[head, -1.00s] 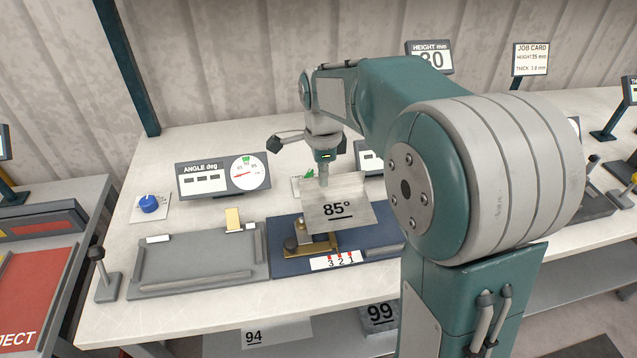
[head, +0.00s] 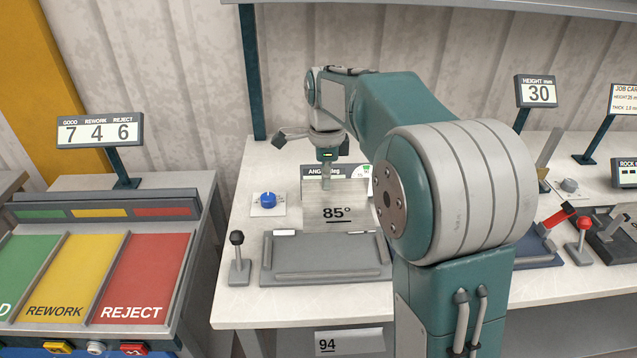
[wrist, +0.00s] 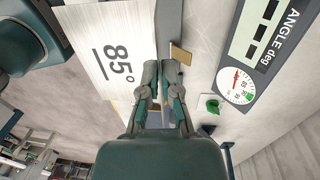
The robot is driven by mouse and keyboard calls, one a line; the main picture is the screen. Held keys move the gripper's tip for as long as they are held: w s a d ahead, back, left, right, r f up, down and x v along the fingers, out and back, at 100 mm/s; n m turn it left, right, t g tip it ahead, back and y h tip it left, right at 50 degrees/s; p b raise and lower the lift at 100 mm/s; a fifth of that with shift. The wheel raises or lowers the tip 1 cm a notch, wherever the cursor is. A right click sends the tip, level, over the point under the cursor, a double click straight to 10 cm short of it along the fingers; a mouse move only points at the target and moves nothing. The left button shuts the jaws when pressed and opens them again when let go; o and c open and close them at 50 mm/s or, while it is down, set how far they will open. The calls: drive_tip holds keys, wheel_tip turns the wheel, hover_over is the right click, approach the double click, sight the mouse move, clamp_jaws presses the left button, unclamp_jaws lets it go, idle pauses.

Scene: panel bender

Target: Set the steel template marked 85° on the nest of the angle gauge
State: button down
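The steel template (head: 336,213) marked 85° hangs from my gripper (head: 327,183), its marked face toward the head camera. In the wrist view the template (wrist: 110,45) lies left of my gripper (wrist: 161,75), whose fingers are closed at its edge. The grip itself is partly hidden. The angle gauge's grey nest (head: 328,275), a low tray with raised ledges, is below and in front of the template in the head view. A gap between template and nest cannot be judged exactly. The ANGLE display (head: 318,172) is partly covered; its dial (wrist: 236,84) shows in the wrist view.
A blue knob (head: 268,200) and a black-knobbed lever (head: 238,258) stand left of the nest. A brass tab (wrist: 180,53) is close to my fingers. The sorting bins (head: 140,280) are at left. A template marked 94 (head: 348,342) is below the bench top.

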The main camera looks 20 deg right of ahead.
drive_tip(key=shift+d+f, duration=0.45)
drive_tip(key=shift+f, duration=0.15)
drive_tip(key=shift+d+f, duration=0.4)
drive_tip(key=shift+f, duration=0.2)
drive_tip(key=f, duration=0.3)
drive_tip(key=a+f, duration=0.1)
drive_tip(key=f, duration=0.2)
drive_tip(key=shift+a+f, duration=0.1)
drive_tip(key=shift+d+f, duration=0.3)
drive_tip(key=shift+f, duration=0.25)
drive_tip(key=shift+a+f, duration=0.1)
drive_tip(key=shift+a, duration=0.45)
drive_tip(key=shift+d, duration=0.5)
drive_tip(key=shift+a, duration=0.15)
drive_tip(key=shift+f, duration=1.4)
